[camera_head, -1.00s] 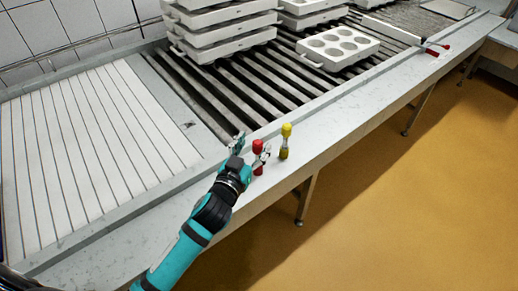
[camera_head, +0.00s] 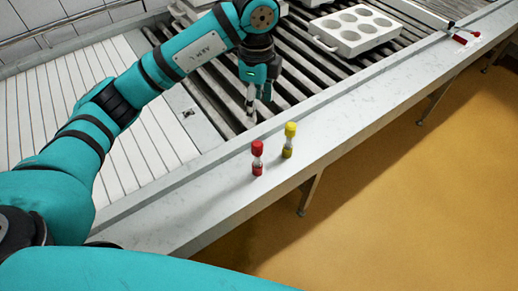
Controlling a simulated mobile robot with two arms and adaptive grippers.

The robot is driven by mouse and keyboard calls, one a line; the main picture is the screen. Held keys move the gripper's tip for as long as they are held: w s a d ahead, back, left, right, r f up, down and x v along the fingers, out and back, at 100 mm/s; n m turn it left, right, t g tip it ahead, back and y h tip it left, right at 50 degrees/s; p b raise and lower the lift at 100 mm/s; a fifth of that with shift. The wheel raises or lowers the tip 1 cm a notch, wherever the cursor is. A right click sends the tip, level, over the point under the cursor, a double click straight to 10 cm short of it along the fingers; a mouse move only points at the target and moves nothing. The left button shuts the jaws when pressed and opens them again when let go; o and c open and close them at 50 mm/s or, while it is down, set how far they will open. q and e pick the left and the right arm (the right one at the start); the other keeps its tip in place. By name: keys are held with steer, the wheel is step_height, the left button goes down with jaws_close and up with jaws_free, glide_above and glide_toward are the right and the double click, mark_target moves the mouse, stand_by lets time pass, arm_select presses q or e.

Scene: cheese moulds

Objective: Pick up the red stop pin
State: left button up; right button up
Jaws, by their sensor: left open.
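My right gripper does not show.
A white mould tray with round holes (camera_head: 330,46) rests on the roller conveyor (camera_head: 293,83), with more trays partly hidden behind my arm. A red-handled part (camera_head: 465,38) lies farther right on the ledge.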

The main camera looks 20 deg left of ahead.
mark_target(257, 144)
arm_select(q)
step_height(257, 144, down, 12)
steer(key=shift+s+r+p, duration=0.1)
steer(key=shift+r+p, duration=0.15)
steer(key=shift+p, duration=0.65)
steer(key=shift+f+p, duration=0.3)
steer(key=shift+f, duration=0.25)
step_height(257, 144, down, 4)
steer(key=shift+a+r+p, duration=0.1)
steer(key=shift+r+p, duration=0.1)
steer(key=shift+p, duration=0.4)
steer(key=shift+f, duration=0.4)
steer(key=shift+c, duration=0.3)
jaws_close()
